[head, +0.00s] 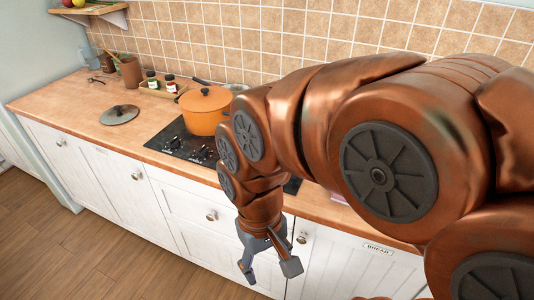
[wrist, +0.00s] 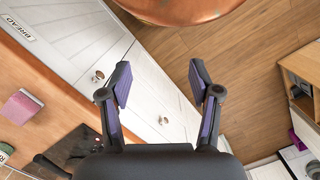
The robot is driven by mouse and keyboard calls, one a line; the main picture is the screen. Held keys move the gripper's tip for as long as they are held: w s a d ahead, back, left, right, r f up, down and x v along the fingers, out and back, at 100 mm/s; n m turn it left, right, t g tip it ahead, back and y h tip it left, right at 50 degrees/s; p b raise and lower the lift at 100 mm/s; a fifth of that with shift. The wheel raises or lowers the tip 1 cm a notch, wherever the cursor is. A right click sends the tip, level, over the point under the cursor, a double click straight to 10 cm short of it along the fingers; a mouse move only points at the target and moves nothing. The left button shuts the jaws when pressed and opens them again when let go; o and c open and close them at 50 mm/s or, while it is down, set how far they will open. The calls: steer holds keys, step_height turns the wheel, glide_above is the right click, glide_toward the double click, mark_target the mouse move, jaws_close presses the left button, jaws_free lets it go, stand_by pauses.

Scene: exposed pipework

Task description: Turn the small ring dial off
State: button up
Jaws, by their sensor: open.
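The black cooktop (head: 168,144) is set into the wooden counter in the head view, partly hidden by my arm. Several small dials (head: 201,153) sit on its front left part; they are too small to tell which one is the small ring dial or how each is turned. My gripper (head: 268,266) hangs in front of the white cabinet fronts, below the counter edge and to the right of the dials. It is open and empty. In the wrist view my gripper (wrist: 160,82) points at the cabinets and floor, with the dark cooktop (wrist: 72,150) at the lower left.
An orange pot (head: 203,112) stands on the cooktop. A lid (head: 119,114) lies on the counter to its left. Bottles (head: 152,80) stand behind, near the tiled wall. A pink block (wrist: 20,106) lies on the counter. The wooden floor (head: 70,240) before the cabinets is clear.

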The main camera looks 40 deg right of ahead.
steer(key=w+d+m, duration=0.6)
steer(key=w, duration=0.3)
steer(key=w+d+m+t+b, duration=0.1)
steer(key=w+d+m, duration=0.6)
steer(key=w, duration=0.3)
steer(key=w+d+m+b, duration=0.1)
steer(key=w+d+m, duration=0.5)
steer(key=w, duration=0.3)
steer(key=shift+w+d+f+t, duration=0.15)
steer(key=shift+w+d+t, duration=0.1)
steer(key=shift+d+t, duration=0.2)
steer(key=shift+w+d+f+m, duration=0.15)
steer(key=shift+d+f+m, duration=0.15)
steer(key=shift+f+m, duration=0.1)
steer(key=shift+f+p, duration=0.85)
steer(key=shift+f, duration=2.7)
steer(key=shift+c, duration=0.4)
steer(key=c, duration=1.1)
steer(key=shift+o, duration=0.2)
steer(key=shift+b, duration=0.3)
